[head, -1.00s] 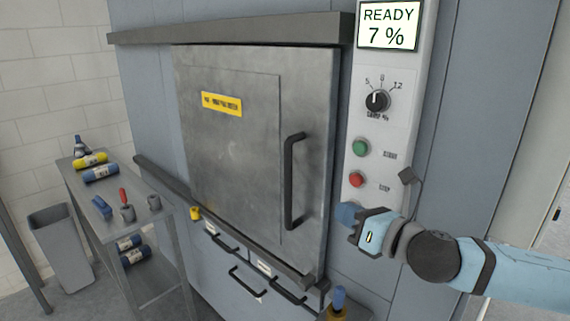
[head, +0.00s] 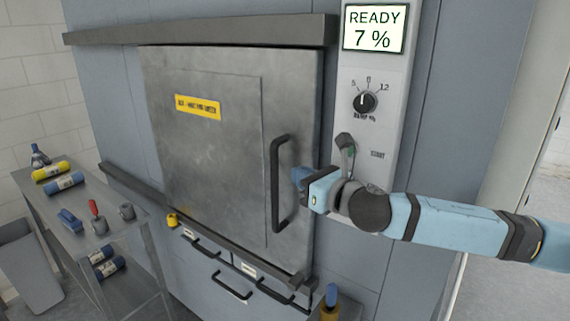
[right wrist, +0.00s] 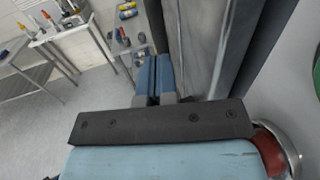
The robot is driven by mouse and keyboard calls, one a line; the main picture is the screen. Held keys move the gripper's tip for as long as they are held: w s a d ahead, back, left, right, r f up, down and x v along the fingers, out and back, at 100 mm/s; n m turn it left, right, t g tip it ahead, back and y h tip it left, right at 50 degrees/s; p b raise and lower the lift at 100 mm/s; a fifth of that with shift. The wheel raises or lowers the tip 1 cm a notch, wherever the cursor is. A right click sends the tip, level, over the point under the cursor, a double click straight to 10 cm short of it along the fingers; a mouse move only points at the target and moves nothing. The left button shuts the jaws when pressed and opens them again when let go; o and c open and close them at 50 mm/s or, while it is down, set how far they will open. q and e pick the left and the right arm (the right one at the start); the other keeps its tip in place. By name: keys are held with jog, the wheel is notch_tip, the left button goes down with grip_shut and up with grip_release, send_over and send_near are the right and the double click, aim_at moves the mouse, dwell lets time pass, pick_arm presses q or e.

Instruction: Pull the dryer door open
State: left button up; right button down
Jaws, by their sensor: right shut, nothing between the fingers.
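The dryer door (head: 205,140) is a grey metal panel with a yellow label, and it looks shut in the head view. Its black vertical bar handle (head: 277,185) is near the door's right edge. My right gripper (head: 299,176) is shut and empty, just right of the handle with its blue fingertips pointing left at it. A small gap seems to show between fingertips and handle; contact is hard to judge. The shut blue fingers (right wrist: 158,78) also show in the right wrist view. My left gripper is not in view.
The control panel (head: 398,103) has a "READY 7 %" display (head: 374,29) and a knob (head: 364,102); my gripper and wrist cover its buttons. Dark rails run above and below the door, with drawers (head: 235,284) beneath. A metal cart (head: 85,228) with bottles stands left.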

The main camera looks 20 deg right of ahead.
jog(key=p+x, duration=0.1)
jog(key=x, duration=0.4)
jog(key=shift+w, duration=0.1)
